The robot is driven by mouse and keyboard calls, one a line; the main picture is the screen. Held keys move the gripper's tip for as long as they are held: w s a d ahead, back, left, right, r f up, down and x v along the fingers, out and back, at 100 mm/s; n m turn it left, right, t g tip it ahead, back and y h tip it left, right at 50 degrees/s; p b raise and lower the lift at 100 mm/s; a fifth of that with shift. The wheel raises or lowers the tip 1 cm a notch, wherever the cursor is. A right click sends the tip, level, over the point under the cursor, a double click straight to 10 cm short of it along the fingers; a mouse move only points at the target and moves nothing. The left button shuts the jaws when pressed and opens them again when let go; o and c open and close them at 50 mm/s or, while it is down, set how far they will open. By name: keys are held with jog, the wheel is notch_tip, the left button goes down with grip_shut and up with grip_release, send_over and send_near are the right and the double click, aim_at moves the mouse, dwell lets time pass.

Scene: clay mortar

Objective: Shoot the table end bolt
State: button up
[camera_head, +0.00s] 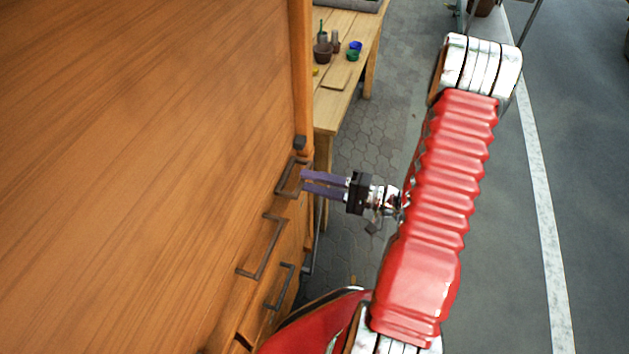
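My gripper (302,182) points left, its two purple fingers slightly apart with nothing clearly held between them. Its fingertips overlap the right part of the uppermost dark metal handle (279,184) in the picture; I cannot tell whether they touch it. A small dark metal block (300,143) sits at the edge of the wooden furniture, just above that handle. A dark upright bar (316,240) shows below the gripper by the wood's right edge. I cannot tell which of these metal pieces is the table end bolt.
A large orange wooden surface (140,150) fills the left, with more handles (265,255) below. A wooden table (340,100) with small pots (323,53) stands behind. My red arm crosses the right. Paving (375,140) and road beyond are open.

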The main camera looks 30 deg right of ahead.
jog(key=shift+c, duration=0.5)
grip_shut()
jog(key=shift+w+d+f, duration=0.1)
jog(key=shift+w+d, duration=1.7)
jog(key=shift+d, duration=0.1)
jog(key=shift+c, duration=1.2)
grip_release()
jog(key=o, duration=0.3)
jog(key=shift+o, duration=0.2)
